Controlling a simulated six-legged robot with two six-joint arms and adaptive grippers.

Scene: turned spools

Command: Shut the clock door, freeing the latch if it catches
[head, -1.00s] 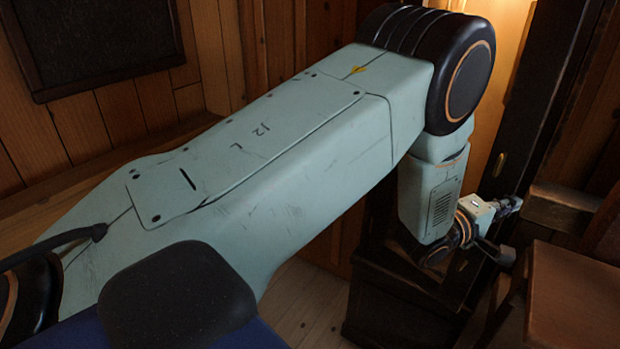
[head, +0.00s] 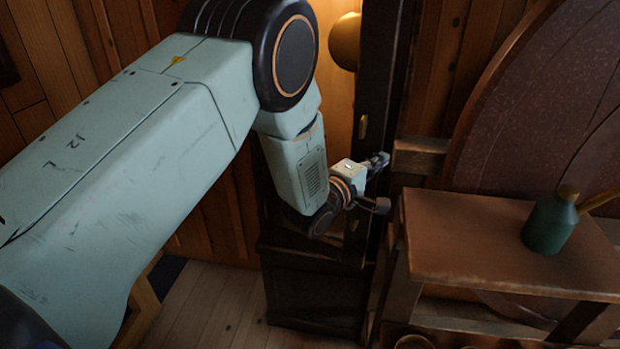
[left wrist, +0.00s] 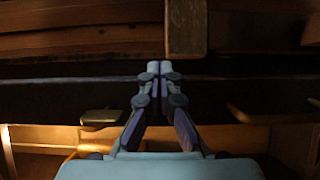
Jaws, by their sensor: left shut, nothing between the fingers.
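The clock is a tall dark wooden case (head: 312,290) near the middle of the head view, with a warm-lit inside and a round brass piece (head: 345,42). Its dark door (head: 380,75) shows as a narrow upright strip, seemingly standing open. A small brass fitting (head: 362,127) sits on this strip; I cannot tell if it is the latch. My left gripper (head: 380,160) is shut and empty, close against the door's dark strip. In the left wrist view its fingertips (left wrist: 158,68) meet in front of a dark band, with a brass piece (left wrist: 100,117) to the left. Contact is unclear.
A wooden bench (head: 480,240) stands close to the right of the door, with a green bottle (head: 550,225) on it. A large round dark disc (head: 540,110) stands behind. Bare floorboards (head: 205,300) show at lower left.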

